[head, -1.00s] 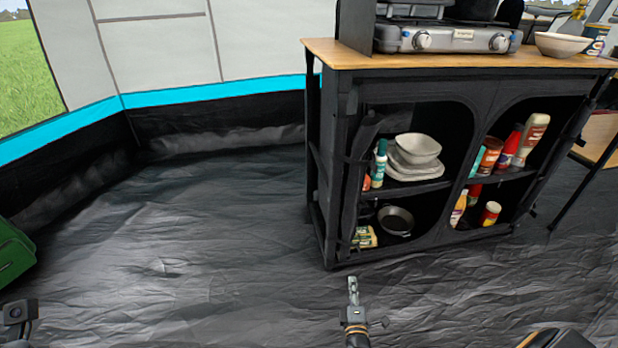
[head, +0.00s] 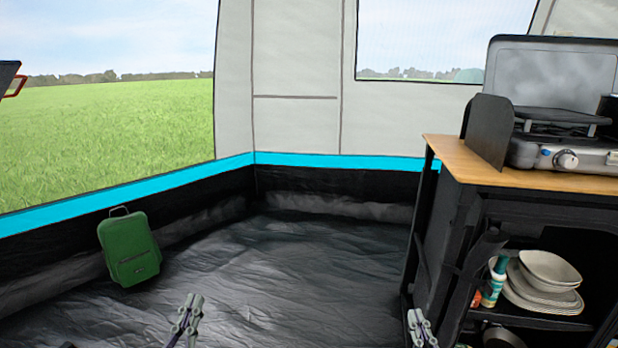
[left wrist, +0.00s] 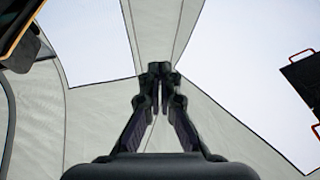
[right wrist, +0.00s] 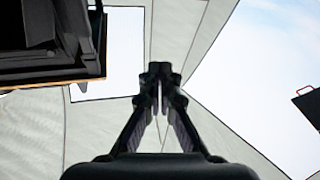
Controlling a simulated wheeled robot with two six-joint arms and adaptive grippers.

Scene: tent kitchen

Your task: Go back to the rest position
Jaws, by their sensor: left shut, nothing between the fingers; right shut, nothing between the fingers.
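My left gripper (head: 189,312) shows at the bottom of the head view, left of centre, pointing up over the dark floor. It is shut and empty; in the left wrist view its fingertips (left wrist: 160,72) meet in front of the tent roof. My right gripper (head: 416,322) is at the bottom of the head view, in front of the left side of the kitchen cabinet. It is also shut and empty, with its fingertips (right wrist: 160,72) together in the right wrist view. Neither gripper visibly holds anything.
The black kitchen cabinet (head: 458,215) with a wooden top (head: 465,160) stands at the right, bearing a stove (head: 565,155). White dishes (head: 548,280) and bottles sit on its shelf. A green bag (head: 129,248) leans by the left tent wall. The floor (head: 310,265) between is clear.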

